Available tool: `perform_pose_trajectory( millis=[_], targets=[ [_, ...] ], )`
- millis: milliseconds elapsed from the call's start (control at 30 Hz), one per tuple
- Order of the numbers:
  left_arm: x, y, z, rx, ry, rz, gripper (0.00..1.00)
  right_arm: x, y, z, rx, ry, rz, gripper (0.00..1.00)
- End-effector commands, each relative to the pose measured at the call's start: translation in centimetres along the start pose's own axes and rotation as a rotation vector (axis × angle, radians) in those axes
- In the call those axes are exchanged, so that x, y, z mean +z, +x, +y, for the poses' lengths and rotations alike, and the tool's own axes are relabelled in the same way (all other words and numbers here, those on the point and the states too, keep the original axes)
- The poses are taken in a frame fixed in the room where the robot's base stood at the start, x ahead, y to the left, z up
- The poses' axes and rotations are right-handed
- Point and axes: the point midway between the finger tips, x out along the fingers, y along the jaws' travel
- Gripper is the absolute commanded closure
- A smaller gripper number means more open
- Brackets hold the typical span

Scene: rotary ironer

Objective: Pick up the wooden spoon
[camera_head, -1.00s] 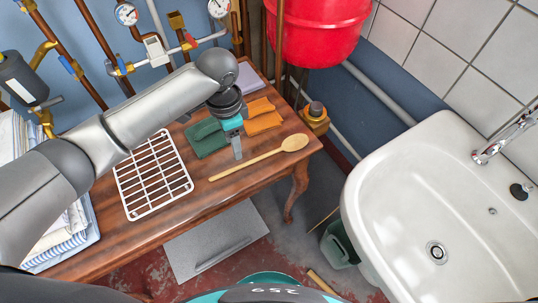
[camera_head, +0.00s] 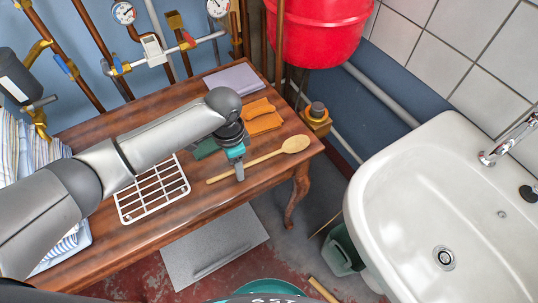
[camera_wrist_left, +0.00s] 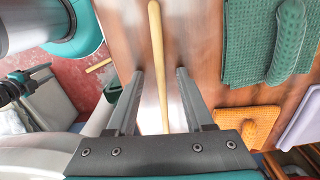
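The wooden spoon (camera_head: 294,145) lies on the brown wooden table, its bowl near the table's right corner and its handle pointing left. My left gripper (camera_head: 240,176) is over the handle and points down. In the left wrist view, the spoon handle (camera_wrist_left: 156,45) runs between the two spread fingers of my left gripper (camera_wrist_left: 160,75), with a gap on both sides. The fingers are open and hold nothing. How far the tips are above the table is hard to tell.
A white wire rack (camera_head: 150,198) lies left of the spoon. Behind it are a green pot holder (camera_wrist_left: 262,50), an orange one (camera_head: 262,122) and a grey-purple folded cloth (camera_head: 233,79). Striped laundry (camera_head: 38,150) is at the left; a sink (camera_head: 400,215) stands right.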

Motion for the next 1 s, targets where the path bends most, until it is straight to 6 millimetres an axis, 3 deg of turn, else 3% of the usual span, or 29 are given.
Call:
perform_pose_trajectory(
  millis=[33,467,1000],
  targets=[
    [-0.01,-0.05,-0.02,0.0,0.0,0.0,0.53,0.01,-0.02,0.01,0.0,0.0,0.0,0.5],
    [0.0,-0.08,-0.05,-0.001,-0.001,0.0,1.0,0.04,-0.01,0.01,0.0,0.0,-0.001,0.5],
    [-0.01,-0.11,-0.06,-0.001,-0.001,0.001,1.0,0.07,-0.02,0.01,0.0,0.0,-0.001,0.5]
  ],
)
